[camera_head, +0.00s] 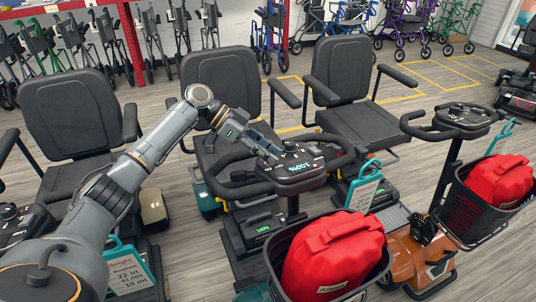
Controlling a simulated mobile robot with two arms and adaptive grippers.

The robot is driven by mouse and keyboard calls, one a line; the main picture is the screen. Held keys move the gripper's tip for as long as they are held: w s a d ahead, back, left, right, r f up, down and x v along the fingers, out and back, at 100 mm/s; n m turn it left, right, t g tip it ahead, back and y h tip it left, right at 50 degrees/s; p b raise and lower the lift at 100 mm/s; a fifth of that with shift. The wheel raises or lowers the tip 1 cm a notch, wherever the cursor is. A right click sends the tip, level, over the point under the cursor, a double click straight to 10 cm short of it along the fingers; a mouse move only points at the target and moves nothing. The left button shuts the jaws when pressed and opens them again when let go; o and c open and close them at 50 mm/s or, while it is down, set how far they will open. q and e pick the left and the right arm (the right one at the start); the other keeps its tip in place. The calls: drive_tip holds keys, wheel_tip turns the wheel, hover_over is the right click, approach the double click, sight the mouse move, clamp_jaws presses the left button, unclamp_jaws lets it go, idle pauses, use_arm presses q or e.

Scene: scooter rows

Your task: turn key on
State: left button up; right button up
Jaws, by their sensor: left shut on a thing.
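The middle scooter's black console (293,179) sits on its tiller and has a lit display reading 100%. My left arm reaches in from the lower left, and my left gripper (272,154) points down at the console's far left edge. Its fingers are shut on the key, which is too small and too covered by the fingers to make out. My right gripper is not in view.
Black handlebars (240,188) curve around the console. A basket (276,262) with a red bag (335,256) is in front. Another scooter (462,118) with a red bag (499,180) stands at right. Black seats and several walkers are behind.

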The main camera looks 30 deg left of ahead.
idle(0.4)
use_arm(q)
drive_tip(key=o, duration=1.2)
drive_tip(key=shift+a, duration=0.1)
drive_tip(key=v, duration=1.2)
